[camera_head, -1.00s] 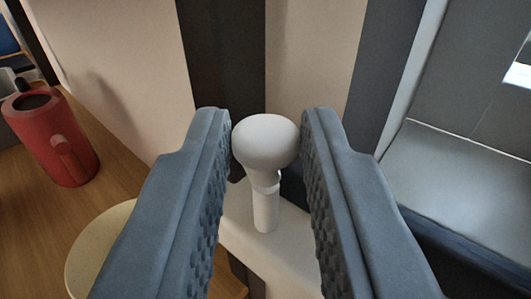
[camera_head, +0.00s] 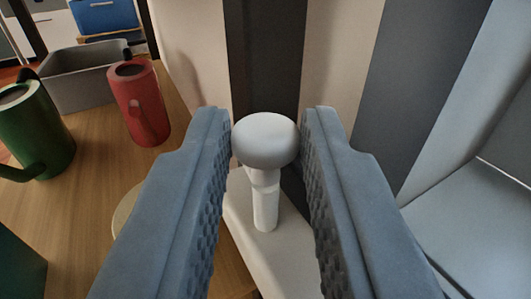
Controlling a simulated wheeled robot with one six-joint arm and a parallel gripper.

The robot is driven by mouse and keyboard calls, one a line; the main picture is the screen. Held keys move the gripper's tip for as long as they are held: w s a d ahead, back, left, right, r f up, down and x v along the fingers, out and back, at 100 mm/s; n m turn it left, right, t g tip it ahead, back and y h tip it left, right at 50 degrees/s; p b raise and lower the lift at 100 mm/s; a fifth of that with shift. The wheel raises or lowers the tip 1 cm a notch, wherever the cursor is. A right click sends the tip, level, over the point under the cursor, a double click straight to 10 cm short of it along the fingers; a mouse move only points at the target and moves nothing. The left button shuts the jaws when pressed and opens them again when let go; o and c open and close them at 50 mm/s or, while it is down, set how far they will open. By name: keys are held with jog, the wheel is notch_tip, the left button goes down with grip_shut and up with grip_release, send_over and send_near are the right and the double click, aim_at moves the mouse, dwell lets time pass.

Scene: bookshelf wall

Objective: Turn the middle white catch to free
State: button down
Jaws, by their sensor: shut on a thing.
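The white catch (camera_head: 265,141) shows in the middle of the view, with a rounded knob on a thin stem (camera_head: 266,207). The stem stands on a white base plate (camera_head: 257,243) in front of a dark upright strip. My gripper (camera_head: 265,120) has one grey padded finger on each side of the knob and is shut on it. The fingers hide parts of the base plate.
On the wooden surface at left stand a red jug (camera_head: 141,103), a green jug (camera_head: 37,130) and a grey bin (camera_head: 88,80). A blue box (camera_head: 103,15) is farther back. A pale round thing (camera_head: 126,212) is partly hidden by the left finger. Grey panels (camera_head: 480,225) stand at right.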

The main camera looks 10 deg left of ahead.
jog(key=c, duration=1.3)
grip_release()
jog(key=shift+h, duration=0.3)
